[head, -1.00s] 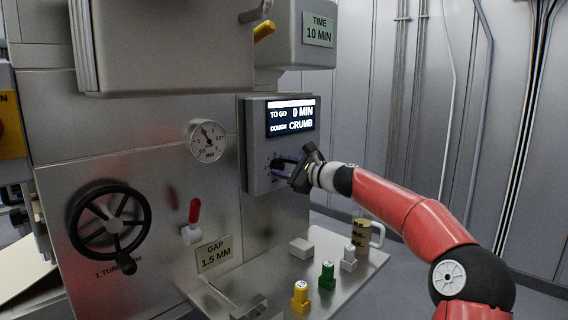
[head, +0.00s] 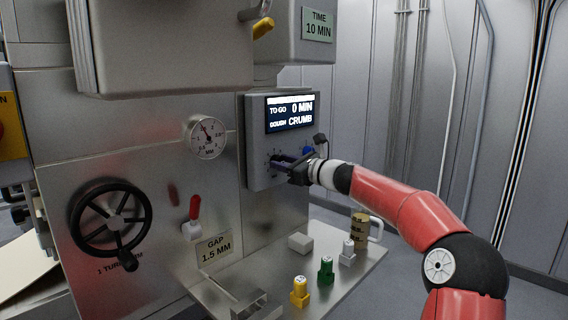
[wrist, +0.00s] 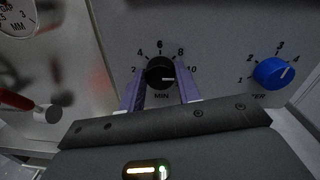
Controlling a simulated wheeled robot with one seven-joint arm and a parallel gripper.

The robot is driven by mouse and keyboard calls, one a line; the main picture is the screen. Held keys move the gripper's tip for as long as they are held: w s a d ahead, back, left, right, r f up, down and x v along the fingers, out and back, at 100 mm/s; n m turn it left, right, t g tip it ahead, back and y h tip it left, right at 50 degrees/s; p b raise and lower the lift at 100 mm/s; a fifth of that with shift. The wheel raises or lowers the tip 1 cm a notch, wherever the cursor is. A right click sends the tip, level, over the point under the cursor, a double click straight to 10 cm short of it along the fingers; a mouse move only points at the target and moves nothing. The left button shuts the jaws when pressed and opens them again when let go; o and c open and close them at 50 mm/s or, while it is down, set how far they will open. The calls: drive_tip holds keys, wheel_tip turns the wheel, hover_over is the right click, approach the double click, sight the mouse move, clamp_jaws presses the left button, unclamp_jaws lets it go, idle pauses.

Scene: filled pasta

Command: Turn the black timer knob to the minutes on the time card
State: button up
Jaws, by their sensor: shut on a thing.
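The black timer knob (wrist: 160,72) sits on the grey control box, with a dial marked 2, 4, 6, 8 and 10 MIN around it. Its white pointer line points right and slightly down, close to the 10 mark. My gripper (wrist: 160,78) is shut on the knob, one purple finger on each side. In the head view my gripper (head: 288,164) covers most of the knob. The time card (head: 318,25) reads TIME 10 MIN. The display (head: 291,114) reads TO GO 0 MIN and DOUGH CRUMB.
A blue knob (wrist: 272,73) is to the right of the timer knob. A handwheel (head: 108,218), a red lever (head: 195,207) and a gauge (head: 206,137) are on the machine's front. The shelf below holds yellow (head: 300,292), green (head: 326,270) and white (head: 347,253) pieces.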

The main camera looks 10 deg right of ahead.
drive_tip(key=o, duration=1)
drive_tip(key=b+v, duration=0.2)
drive_tip(key=v, duration=0.5)
drive_tip(key=shift+s+d, duration=0.3)
